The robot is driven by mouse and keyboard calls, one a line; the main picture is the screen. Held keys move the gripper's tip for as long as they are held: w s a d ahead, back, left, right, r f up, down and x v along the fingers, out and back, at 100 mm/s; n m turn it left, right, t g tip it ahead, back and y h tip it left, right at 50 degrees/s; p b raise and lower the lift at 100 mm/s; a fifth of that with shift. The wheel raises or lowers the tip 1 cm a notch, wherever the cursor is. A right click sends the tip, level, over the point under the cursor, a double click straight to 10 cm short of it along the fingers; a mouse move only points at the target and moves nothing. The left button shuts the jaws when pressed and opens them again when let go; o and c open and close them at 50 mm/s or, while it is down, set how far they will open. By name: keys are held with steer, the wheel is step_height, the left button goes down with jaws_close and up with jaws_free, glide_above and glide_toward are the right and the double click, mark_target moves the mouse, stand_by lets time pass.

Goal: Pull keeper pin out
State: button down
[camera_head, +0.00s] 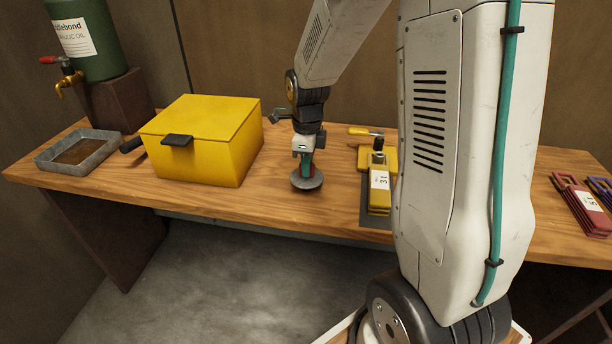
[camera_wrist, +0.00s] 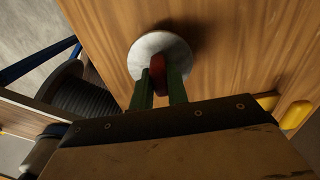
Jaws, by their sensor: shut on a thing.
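My gripper (camera_head: 306,172) is over the front part of the bench, between the yellow box and the yellow plates. Its green fingers (camera_wrist: 160,92) are closed on the red grip of a round grey disc (camera_head: 307,183). In the wrist view the pale disc (camera_wrist: 160,55) lies beyond the fingertips, and the red grip (camera_wrist: 157,74) shows between them. I cannot tell whether the disc touches the bench. No part is clearly recognisable as the keeper pin. A dark upright piece (camera_head: 378,145) stands at the back of the labelled yellow plates (camera_head: 380,197), right of my gripper.
The wooden bench (camera_head: 270,205) carries a yellow box (camera_head: 215,150) and a grey tray (camera_head: 50,160) at left. Red plates (camera_head: 578,205) lie at right. A green drum (camera_head: 88,45) with a tap stands behind. A dark reel (camera_wrist: 85,98) shows in the wrist view.

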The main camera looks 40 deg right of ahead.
steer(key=shift+r, duration=0.5)
steer(key=shift+r, duration=3.85)
